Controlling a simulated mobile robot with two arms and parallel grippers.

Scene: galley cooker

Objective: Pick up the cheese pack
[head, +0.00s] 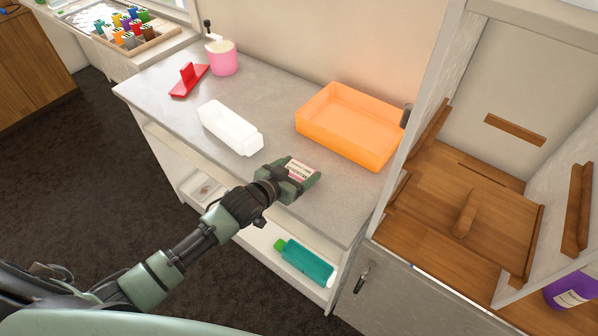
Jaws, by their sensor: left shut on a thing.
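My left gripper (294,180) reaches in from the left over the front of the grey counter (262,98). It is shut on a small pack with a pale label and dark red print, which I take for the cheese pack (302,169). The fingers and wrist hide much of the pack. I cannot tell whether it still touches the counter. My right gripper does not show.
An orange tray (350,124) stands just behind the pack. A teal bottle (304,262) lies on the shelf below. A cabinet wall rises at right.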

